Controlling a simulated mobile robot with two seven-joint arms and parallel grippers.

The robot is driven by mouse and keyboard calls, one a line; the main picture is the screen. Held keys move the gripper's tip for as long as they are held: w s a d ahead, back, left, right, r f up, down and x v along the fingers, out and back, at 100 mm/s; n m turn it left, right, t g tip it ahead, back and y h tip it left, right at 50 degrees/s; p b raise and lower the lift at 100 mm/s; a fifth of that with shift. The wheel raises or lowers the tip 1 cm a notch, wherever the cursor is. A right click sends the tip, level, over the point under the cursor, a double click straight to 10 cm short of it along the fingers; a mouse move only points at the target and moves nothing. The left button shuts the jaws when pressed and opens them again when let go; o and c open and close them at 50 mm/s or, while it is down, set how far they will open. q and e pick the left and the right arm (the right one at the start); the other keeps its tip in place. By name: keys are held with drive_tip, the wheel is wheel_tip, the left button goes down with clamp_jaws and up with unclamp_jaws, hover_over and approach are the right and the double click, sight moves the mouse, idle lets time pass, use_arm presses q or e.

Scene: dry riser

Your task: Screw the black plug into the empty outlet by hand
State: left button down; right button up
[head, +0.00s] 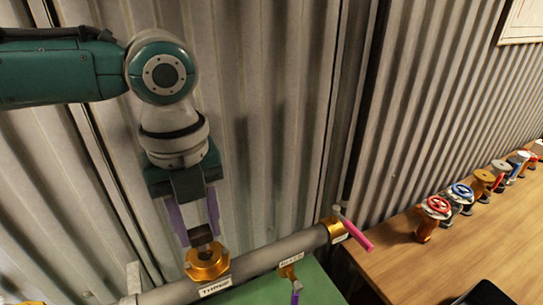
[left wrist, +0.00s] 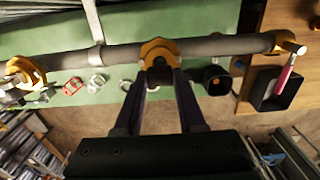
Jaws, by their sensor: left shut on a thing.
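My left gripper (head: 202,232) points down with its purple fingers shut on the black plug (head: 202,236). The plug is right over the brass outlet (head: 207,264) on the grey pipe (head: 270,257). I cannot tell how far the plug sits in the outlet, or whether a gap is left. In the left wrist view, the left gripper's fingers (left wrist: 160,82) close at the brass outlet (left wrist: 159,47), and the plug between them is mostly hidden. My right gripper is not in view.
A pink-handled lever (head: 355,237) sticks out at the pipe's right end. Several coloured valves stand on the wooden bench (head: 470,245) at right. A corrugated metal wall (head: 270,110) is close behind the arm.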

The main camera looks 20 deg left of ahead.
use_arm(q)
drive_tip(key=shift+f+b, duration=0.8)
drive_tip(key=shift+f, duration=0.6)
drive_tip(key=m, duration=0.4)
drive_tip(key=shift+m, duration=0.9)
drive_tip(key=shift+m, duration=1)
drive_tip(key=m, duration=0.3)
drive_tip(key=shift+m+b, duration=0.3)
drive_tip(key=shift+m, duration=0.1)
